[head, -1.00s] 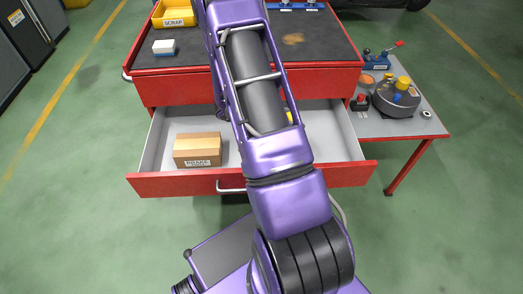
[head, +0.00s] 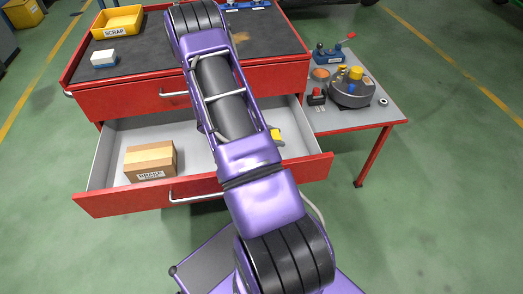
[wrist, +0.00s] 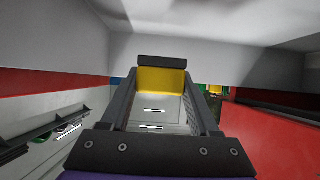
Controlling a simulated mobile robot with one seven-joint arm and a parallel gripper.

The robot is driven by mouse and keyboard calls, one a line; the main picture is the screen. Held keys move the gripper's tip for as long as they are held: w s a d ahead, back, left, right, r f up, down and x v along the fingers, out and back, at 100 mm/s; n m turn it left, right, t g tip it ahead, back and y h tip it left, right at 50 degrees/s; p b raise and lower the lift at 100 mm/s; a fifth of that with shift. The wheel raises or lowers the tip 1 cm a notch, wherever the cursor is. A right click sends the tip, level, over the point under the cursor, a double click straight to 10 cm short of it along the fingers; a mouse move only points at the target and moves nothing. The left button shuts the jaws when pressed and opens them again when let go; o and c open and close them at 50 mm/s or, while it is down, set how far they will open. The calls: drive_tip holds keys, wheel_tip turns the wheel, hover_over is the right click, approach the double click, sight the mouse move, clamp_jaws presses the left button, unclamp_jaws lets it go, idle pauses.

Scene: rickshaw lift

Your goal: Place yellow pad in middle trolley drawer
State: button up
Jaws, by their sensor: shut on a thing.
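The red trolley has an open drawer (head: 88,203) with a grey inside; whether it is the middle one cannot be told. The yellow pad (wrist: 162,80) is between the fingers of my gripper (wrist: 160,92) in the wrist view, and the gripper is shut on it. A small yellow patch, likely the pad (head: 275,136), shows beside my arm over the right part of the drawer in the head view. My arm hides the gripper there. Whether the pad touches the drawer floor cannot be told.
A cardboard box (head: 150,161) sits in the drawer's left part. On the trolley top are a yellow scrap bin (head: 117,22) and a white-and-blue block (head: 104,58). A side table (head: 370,112) at the right holds a round grey device (head: 350,90) and small parts.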

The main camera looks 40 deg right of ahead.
drive_tip(key=shift+f+b, duration=0.6)
drive_tip(key=shift+f, duration=2.9)
drive_tip(key=shift+f, duration=0.2)
drive_tip(key=o, duration=1.4)
drive_tip(key=shift+c, duration=0.2)
drive_tip(key=shift+r, duration=0.1)
drive_tip(key=shift+w+a+r, duration=0.2)
drive_tip(key=shift+r, duration=0.05)
drive_tip(key=p+v, duration=0.1)
drive_tip(key=v, duration=1)
drive_tip(key=shift+w+a, duration=0.1)
drive_tip(key=shift+a, duration=0.1)
